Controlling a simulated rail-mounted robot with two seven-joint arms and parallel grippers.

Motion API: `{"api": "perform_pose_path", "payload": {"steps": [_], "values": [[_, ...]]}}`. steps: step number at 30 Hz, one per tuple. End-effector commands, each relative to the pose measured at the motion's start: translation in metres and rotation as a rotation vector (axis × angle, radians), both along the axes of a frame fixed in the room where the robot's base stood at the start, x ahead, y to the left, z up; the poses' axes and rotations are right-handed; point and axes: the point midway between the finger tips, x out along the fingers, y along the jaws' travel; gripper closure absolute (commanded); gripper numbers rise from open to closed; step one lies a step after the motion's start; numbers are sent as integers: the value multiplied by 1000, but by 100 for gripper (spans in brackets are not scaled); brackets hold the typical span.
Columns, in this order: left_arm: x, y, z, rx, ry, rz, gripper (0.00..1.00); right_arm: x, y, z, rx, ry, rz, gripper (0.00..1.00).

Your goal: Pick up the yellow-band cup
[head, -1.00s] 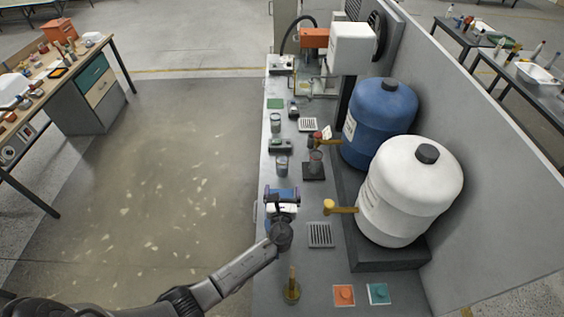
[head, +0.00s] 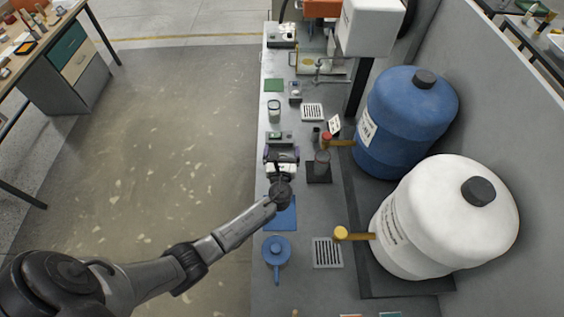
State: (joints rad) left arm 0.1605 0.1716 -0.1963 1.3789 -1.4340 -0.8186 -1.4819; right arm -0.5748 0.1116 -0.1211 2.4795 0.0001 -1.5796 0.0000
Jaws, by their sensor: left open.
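My left gripper (head: 281,156) is open over the counter, its fingertips spread apart and pointing away toward the back. A clear cup that stood in this area a second ago is now hidden by the gripper; I cannot tell whether it is between the fingers. Another clear cup (head: 274,110) stands farther back, apart from the gripper. A third, darker cup (head: 321,163) stands on a black pad to the right. I cannot make out a yellow band on any cup. My right gripper is not in view.
A blue tank (head: 405,115) with a red-knobbed tap and a white tank (head: 440,215) with a yellow-knobbed tap (head: 341,233) stand right. A small device (head: 288,137) sits just beyond the gripper.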

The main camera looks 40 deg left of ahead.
Motion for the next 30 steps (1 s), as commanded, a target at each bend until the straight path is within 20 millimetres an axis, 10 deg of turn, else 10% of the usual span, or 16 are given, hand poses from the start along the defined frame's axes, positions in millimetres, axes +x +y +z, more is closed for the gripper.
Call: {"api": "perform_pose_path", "payload": {"steps": [18,30], "values": [[0,0,-143,-1,1,0,4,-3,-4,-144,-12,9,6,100],[2,2,-178,0,0,0,4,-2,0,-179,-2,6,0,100]]}}
